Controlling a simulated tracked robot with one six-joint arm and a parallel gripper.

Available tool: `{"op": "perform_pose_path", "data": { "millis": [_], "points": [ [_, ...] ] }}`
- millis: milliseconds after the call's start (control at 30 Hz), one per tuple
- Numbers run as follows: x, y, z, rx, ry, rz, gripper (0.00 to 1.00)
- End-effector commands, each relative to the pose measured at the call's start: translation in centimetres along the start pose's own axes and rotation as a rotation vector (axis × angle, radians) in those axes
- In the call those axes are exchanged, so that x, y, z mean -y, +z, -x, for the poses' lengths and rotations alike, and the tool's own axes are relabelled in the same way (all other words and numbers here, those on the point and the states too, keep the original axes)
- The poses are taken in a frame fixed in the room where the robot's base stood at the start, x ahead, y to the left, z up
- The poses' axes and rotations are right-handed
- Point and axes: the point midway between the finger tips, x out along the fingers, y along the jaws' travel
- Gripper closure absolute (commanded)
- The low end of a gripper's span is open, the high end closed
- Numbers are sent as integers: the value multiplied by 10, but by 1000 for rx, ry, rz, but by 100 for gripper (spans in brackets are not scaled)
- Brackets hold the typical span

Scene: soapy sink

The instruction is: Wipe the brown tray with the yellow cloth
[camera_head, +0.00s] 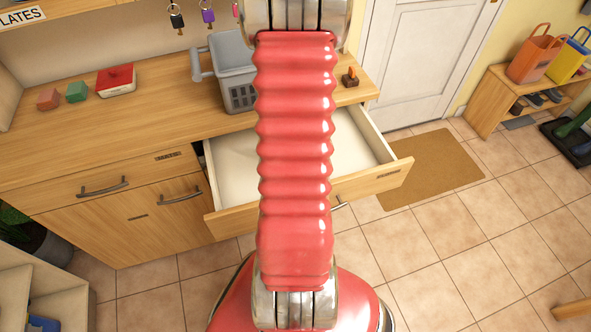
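I see neither the brown tray nor the yellow cloth in the head view. My gripper is out of the picture. My own red ribbed arm stands upright through the middle and hides part of the counter and of the drawer behind it.
A wooden counter (100,150) holds colored blocks (77,92), a red box (116,80) and a grey basket (234,70). Its drawer (237,220) is pulled open, and its visible inside is bare. A brown doormat (440,165) lies by the white door (425,55).

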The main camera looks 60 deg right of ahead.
Motion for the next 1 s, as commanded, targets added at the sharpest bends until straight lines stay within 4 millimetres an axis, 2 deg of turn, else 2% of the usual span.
{"op": "perform_pose_path", "data": {
  "millis": [200,233,467,800,1000],
  "points": [
    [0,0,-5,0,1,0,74],
    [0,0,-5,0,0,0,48],
    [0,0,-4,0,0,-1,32],
    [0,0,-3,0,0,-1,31],
    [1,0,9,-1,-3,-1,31]
  ]
}}
